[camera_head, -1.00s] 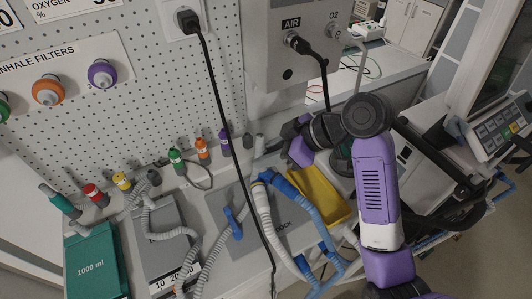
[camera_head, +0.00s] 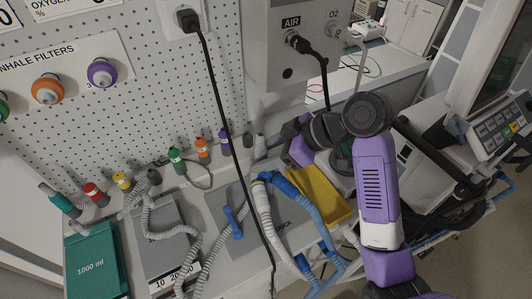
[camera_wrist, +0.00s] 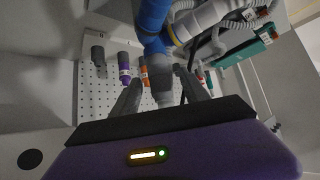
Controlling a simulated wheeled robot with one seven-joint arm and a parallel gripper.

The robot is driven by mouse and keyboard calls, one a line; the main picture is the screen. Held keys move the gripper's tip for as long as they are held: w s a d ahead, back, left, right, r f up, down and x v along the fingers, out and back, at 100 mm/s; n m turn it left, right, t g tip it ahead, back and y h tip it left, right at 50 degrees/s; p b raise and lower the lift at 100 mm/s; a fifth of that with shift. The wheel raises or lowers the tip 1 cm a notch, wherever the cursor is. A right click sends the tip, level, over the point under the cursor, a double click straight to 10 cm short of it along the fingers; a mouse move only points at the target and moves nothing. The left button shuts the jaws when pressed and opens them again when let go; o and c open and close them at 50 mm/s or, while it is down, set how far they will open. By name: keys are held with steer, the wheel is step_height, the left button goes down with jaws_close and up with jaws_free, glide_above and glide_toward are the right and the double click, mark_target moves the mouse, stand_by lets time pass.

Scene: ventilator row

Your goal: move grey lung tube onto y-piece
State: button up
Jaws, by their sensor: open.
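The grey lung (camera_head: 165,240) lies on the bench with a grey corrugated tube (camera_head: 168,234) over it. Right of it, a white hose (camera_head: 265,212) with a yellow ring and a blue hose (camera_head: 312,215) meet at a blue joint, which looks like the y-piece (camera_head: 264,177). In the wrist view the blue hose (camera_wrist: 152,18) and the yellow-ringed hose lead towards a grey connector (camera_wrist: 161,85). My gripper (camera_wrist: 158,95) is open, its fingers on either side of that connector in the picture; contact cannot be told. In the head view my arm hides the fingertips.
A teal 1000 ml lung (camera_head: 92,262) lies at the left. Coloured connectors stand along the pegboard (camera_head: 130,120). A black cable (camera_head: 222,120) hangs in front of the bench. A ventilator keypad (camera_head: 490,130) is at the right.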

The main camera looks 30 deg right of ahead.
steer(key=v, duration=0.7)
steer(key=shift+s+d+r+b, duration=0.2)
steer(key=shift+b, duration=0.15)
steer(key=w+d+r+m+t+h, duration=0.45)
steer(key=w+d+m+t, duration=0.2)
steer(key=m+t, duration=0.2)
steer(key=s+a+f, duration=0.3)
steer(key=s+f, duration=0.1)
steer(key=s, duration=0.8)
steer(key=s+a+f+h, duration=0.1)
steer(key=s+a+f, duration=0.3)
steer(key=s, duration=0.8)
steer(key=s+a+f+h, duration=0.1)
steer(key=s+a+f, duration=0.3)
steer(key=s, duration=0.8)
step_height(320, 180, down, 2)
steer(key=shift+s+a+f, duration=0.1)
steer(key=shift+s+a, duration=0.1)
steer(key=shift+s, duration=0.05)
steer(key=shift+m, duration=0.25)
